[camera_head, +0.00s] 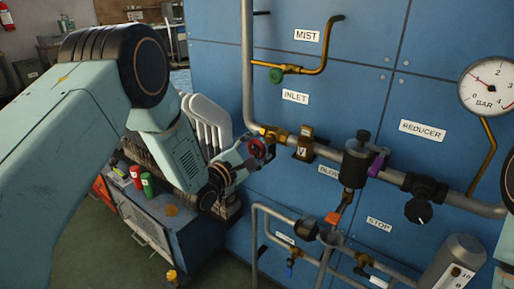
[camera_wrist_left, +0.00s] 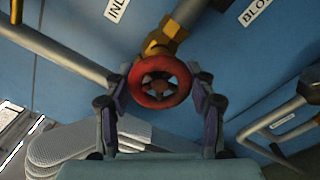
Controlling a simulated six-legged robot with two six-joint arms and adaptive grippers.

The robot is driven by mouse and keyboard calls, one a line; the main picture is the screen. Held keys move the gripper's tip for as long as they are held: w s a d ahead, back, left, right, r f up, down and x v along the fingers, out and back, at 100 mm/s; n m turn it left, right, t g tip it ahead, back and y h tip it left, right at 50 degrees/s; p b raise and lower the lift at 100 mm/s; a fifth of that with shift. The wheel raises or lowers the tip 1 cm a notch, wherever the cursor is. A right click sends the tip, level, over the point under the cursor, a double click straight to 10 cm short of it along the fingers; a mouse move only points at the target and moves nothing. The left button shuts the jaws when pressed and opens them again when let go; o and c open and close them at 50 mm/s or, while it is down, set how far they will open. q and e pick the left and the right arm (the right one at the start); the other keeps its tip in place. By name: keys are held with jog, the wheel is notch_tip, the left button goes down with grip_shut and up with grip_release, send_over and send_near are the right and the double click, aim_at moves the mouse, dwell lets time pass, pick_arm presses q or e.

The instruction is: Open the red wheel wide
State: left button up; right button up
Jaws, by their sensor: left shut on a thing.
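The red wheel (camera_head: 257,149) sits on a brass valve on the pipe, below the INLET label. In the left wrist view the red wheel (camera_wrist_left: 160,82) faces the camera, with the brass valve body (camera_wrist_left: 163,40) behind it. My left gripper (camera_head: 245,160) reaches the wheel from the left. In the wrist view its two fingers (camera_wrist_left: 160,95) stand on either side of the wheel and are shut on its rim. The fingers partly hide the wheel in the head view. My right gripper does not show; only a dark edge of an arm is at the right.
A green knob (camera_head: 275,75) sits on a brass pipe above. A gauge (camera_head: 489,87) and a black knob (camera_head: 418,210) are to the right. White sock forms (camera_head: 207,122) stand close behind my left wrist. A bench (camera_head: 150,215) with red and green cans is at lower left.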

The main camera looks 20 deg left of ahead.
pick_arm(q)
jog(key=shift+r+n, duration=0.1)
jog(key=shift+n, duration=0.2)
jog(key=o, duration=1.2)
jog(key=v, duration=1.2)
